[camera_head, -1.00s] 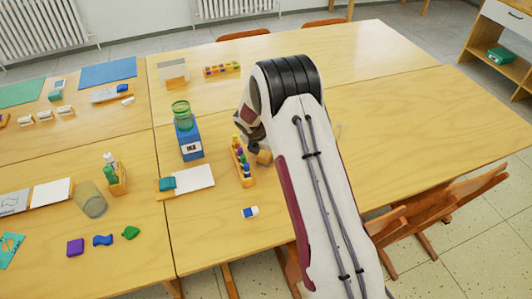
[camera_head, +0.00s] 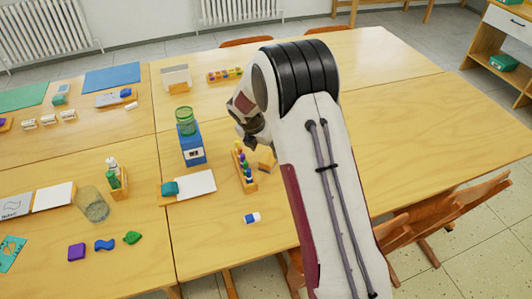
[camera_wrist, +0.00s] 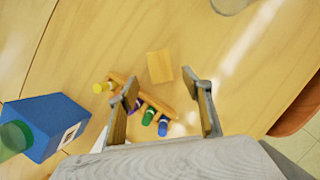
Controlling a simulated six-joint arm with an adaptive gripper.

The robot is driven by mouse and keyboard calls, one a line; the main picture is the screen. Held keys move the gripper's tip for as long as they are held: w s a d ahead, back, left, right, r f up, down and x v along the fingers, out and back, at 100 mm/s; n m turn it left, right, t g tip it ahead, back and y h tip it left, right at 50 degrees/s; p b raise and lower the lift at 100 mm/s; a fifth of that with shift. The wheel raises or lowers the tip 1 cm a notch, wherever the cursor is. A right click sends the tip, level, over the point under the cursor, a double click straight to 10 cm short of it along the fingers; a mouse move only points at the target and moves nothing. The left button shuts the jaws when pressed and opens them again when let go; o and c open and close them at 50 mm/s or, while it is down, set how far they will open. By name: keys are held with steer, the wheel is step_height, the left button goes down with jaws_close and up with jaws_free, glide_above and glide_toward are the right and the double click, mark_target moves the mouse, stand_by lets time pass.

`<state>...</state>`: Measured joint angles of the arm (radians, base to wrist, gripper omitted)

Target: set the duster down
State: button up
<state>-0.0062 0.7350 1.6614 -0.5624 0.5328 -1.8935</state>
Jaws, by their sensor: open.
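A plain wooden block, which looks to be the duster (camera_head: 266,159), rests on the table just right of a wooden rack of coloured tubes. In the wrist view the duster (camera_wrist: 159,66) lies just beyond my fingertips, with nothing gripping it. My gripper (camera_wrist: 162,84) is open and empty, its fingers apart on either side of the near edge of the block's line. In the head view my arm hides most of the gripper, which hangs above and slightly behind the rack and duster.
The rack (camera_head: 250,184) stands close beside the duster. A white-and-blue piece (camera_head: 251,218) lies in front. The table right of my arm (camera_head: 420,125) looks clear.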

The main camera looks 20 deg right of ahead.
steer(key=shift+v, duration=1.8)
steer(key=shift+r, duration=0.1)
steer(key=s+a+r+m+t+y, duration=0.1)
steer(key=s+a+r+m, duration=0.1)
steer(key=s+r+m, duration=1.45)
steer(key=s+a+r+m+y, duration=0.1)
steer(key=s+m, duration=0.4)
steer(key=s, duration=0.6)
steer(key=s+a+r+m+t+y, duration=0.1)
steer(key=s+r+m, duration=0.3)
steer(key=s, duration=0.7)
steer(key=shift+a+r+m, duration=0.4)
steer(key=shift+a+m, duration=0.35)
steer(key=shift+a, duration=0.15)
steer(key=shift+s, duration=0.1)
